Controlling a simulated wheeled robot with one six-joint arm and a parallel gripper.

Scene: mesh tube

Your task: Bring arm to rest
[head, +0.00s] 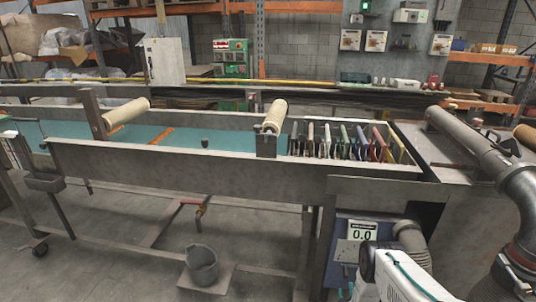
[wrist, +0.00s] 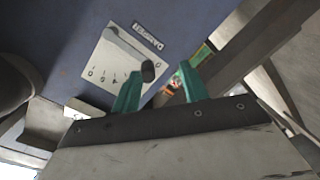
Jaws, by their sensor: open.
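My gripper (wrist: 159,72) shows in the wrist view with two teal fingers spread apart and nothing held between them. In front of it is a white plate (wrist: 108,62) with a printed scale and a grey lever with a dark knob (wrist: 148,70). The knob appears close to the left fingertip; I cannot tell whether they touch. The fingers cannot be made out in the head view.
A long metal trough (head: 230,170) with teal liquid spans the middle. Rollers (head: 125,115) and several coloured plates (head: 350,142) sit at it. A grey pipe (head: 465,140) runs at the right. Open floor lies at the lower left.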

